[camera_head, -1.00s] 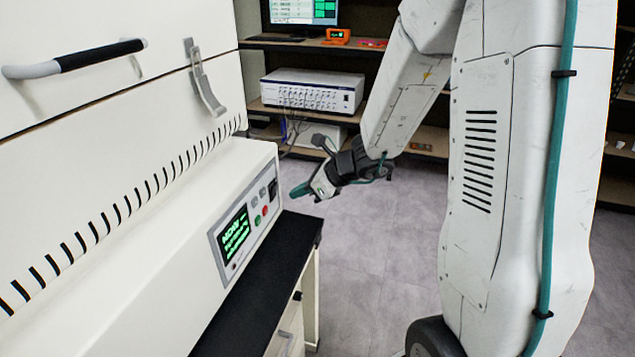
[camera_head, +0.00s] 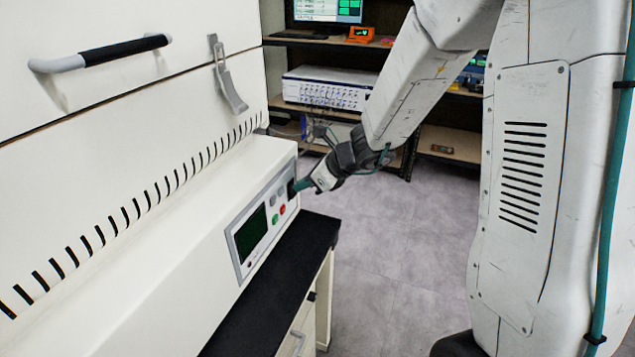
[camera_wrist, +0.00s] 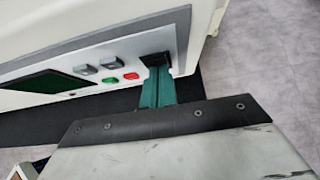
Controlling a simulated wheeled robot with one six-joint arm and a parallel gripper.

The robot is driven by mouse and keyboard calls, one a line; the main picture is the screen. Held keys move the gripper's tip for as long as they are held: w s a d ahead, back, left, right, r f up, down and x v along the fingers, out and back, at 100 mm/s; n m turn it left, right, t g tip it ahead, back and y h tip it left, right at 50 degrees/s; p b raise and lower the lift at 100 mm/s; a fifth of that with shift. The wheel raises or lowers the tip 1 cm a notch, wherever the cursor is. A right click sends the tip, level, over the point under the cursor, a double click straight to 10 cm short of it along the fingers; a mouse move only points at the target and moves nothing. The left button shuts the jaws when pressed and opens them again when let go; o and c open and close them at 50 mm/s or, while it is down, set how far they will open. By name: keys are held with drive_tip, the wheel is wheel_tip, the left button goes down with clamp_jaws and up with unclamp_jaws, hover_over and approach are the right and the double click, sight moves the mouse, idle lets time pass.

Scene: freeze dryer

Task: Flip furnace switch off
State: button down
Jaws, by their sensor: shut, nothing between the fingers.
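The white furnace (camera_head: 190,235) fills the left of the head view. Its front control panel (camera_head: 262,225) has a dark, blank display (camera_head: 251,232), grey buttons, a green button and a red button (camera_wrist: 131,76). The black switch (camera_wrist: 155,60) sits at the panel's right end in the wrist view. My gripper (camera_head: 297,187) is shut and empty. In the wrist view its green fingertips (camera_wrist: 157,80) are at the switch's lower edge, touching or nearly so. The fingers partly hide the switch in the head view.
A black bench top (camera_head: 285,275) runs below the panel. A latch (camera_head: 228,75) and a black-gripped handle (camera_head: 115,50) are on the furnace above. Shelves with a white instrument (camera_head: 328,88) stand behind. Grey floor (camera_head: 390,260) is open to the right of the bench.

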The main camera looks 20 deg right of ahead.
drive_tip(key=shift+a+r, duration=0.15)
drive_tip(key=shift+r, duration=0.65)
drive_tip(key=v, duration=1.3)
drive_tip(key=shift+s+f, duration=0.15)
